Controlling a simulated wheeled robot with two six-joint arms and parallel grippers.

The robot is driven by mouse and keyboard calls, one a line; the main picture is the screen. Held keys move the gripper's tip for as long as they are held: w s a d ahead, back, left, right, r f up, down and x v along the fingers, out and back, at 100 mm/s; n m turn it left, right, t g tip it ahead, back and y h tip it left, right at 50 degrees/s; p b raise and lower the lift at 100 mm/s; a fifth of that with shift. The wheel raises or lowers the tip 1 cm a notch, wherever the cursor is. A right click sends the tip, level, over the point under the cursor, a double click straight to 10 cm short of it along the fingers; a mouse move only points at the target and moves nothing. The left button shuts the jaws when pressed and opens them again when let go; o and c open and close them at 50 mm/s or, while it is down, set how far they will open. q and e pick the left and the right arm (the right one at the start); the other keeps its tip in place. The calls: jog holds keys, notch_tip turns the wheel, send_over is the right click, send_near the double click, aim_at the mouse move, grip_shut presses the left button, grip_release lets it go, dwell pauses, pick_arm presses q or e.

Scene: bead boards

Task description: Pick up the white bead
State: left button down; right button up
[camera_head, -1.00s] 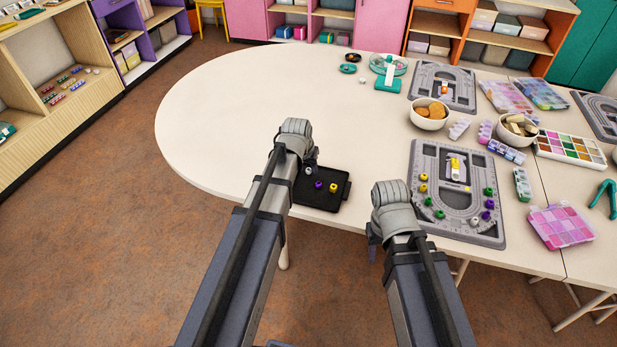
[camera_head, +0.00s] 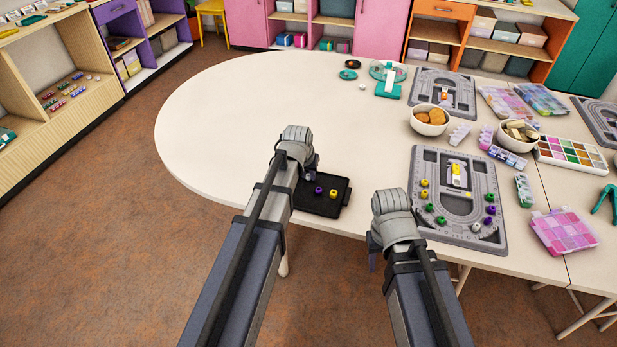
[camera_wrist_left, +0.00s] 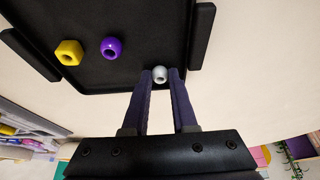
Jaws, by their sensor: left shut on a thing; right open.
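The white bead (camera_wrist_left: 160,74) is between the two fingertips of my left gripper (camera_wrist_left: 161,80) in the left wrist view, at the edge of the black tray (camera_wrist_left: 130,62). The left gripper is shut on it. In the head view my left gripper (camera_head: 310,177) is over the left part of the tray (camera_head: 328,207) and largely hides the bead. A purple bead (camera_wrist_left: 111,47) and a yellow bead (camera_wrist_left: 68,53) lie on the tray beside it. My right gripper (camera_head: 373,260) is open, low at the table's front edge, its fingers partly hidden by the wrist.
A grey bead board (camera_head: 466,165) with several coloured beads lies right of the tray. Bowls (camera_head: 430,121), bead boxes (camera_head: 563,231) and another board (camera_head: 443,92) crowd the right side. The left part of the pale table (camera_head: 220,125) is clear.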

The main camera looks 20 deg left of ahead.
aim_at(308, 177)
pick_arm(q)
jog(key=shift+r, duration=0.1)
notch_tip(308, 177, up, 10)
jog(key=p, duration=1)
